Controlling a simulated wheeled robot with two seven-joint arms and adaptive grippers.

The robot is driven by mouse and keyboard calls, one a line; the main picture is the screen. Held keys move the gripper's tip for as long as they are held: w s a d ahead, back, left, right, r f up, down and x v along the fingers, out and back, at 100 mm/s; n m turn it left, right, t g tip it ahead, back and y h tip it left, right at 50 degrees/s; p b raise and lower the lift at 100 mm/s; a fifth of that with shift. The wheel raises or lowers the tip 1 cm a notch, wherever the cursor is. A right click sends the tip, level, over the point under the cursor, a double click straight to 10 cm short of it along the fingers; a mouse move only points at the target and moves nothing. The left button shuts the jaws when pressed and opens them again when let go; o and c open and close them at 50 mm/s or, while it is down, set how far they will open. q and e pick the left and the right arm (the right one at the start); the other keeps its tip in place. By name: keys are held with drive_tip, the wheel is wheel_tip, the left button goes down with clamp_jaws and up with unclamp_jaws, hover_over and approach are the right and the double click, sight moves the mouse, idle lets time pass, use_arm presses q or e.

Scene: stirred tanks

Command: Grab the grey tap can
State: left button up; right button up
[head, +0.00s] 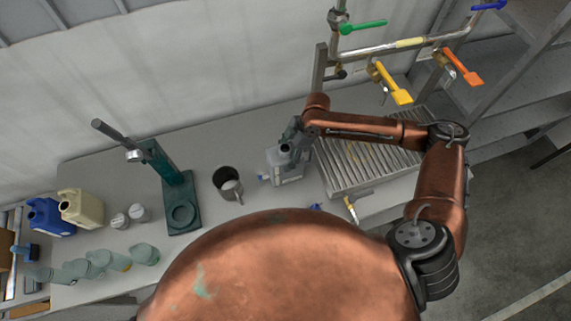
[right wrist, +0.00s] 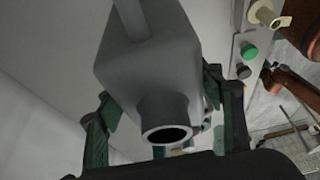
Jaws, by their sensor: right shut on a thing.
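The grey tap can (head: 286,168) stands upright, or nearly so, at the right part of the bench, just left of the slatted drain rack. My right gripper (head: 291,143) comes down on it from above and is shut on it. In the right wrist view the can (right wrist: 155,65) fills the middle, with its round open spout toward me. The green fingers of my right gripper (right wrist: 165,115) lie on both sides of it. I cannot tell whether the can's base touches the bench. My left gripper is not in view.
A dark mug (head: 228,184) stands left of the can. A green press stand (head: 178,190) is farther left, with cream (head: 82,208) and blue (head: 48,217) jugs beyond. The slatted rack (head: 365,155) is close on the right, under pipes with coloured valve handles (head: 394,84).

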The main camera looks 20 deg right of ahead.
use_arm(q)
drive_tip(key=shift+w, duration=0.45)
use_arm(e)
drive_tip(key=c, duration=0.9)
